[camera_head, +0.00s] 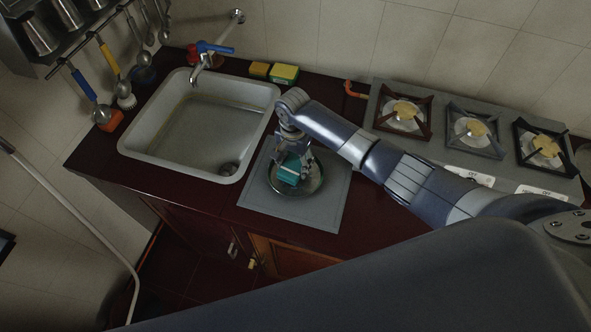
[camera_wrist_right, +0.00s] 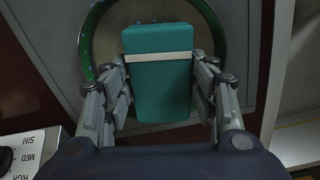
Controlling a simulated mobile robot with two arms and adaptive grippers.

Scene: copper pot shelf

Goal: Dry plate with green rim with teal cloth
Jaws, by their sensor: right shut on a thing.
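The plate with green rim (camera_head: 313,184) lies on a grey mat (camera_head: 326,211) on the dark red counter, right of the sink. Its green rim (camera_wrist_right: 86,45) also shows in the right wrist view. The teal cloth (camera_head: 288,171) is a folded block with a pale band; it also shows in the right wrist view (camera_wrist_right: 161,88). My right gripper (camera_head: 293,162) points down over the plate and is shut on the cloth, with fingers on both sides of it. The cloth is over the plate's inside; whether it touches the surface I cannot tell. My left gripper is not in view.
A sink (camera_head: 200,125) with a blue-handled tap (camera_head: 205,55) is at the left. Yellow sponges (camera_head: 284,74) lie behind it. A gas stove (camera_head: 470,135) stands at the right, beyond my arm. Utensils hang at upper left. The mat's front part is clear.

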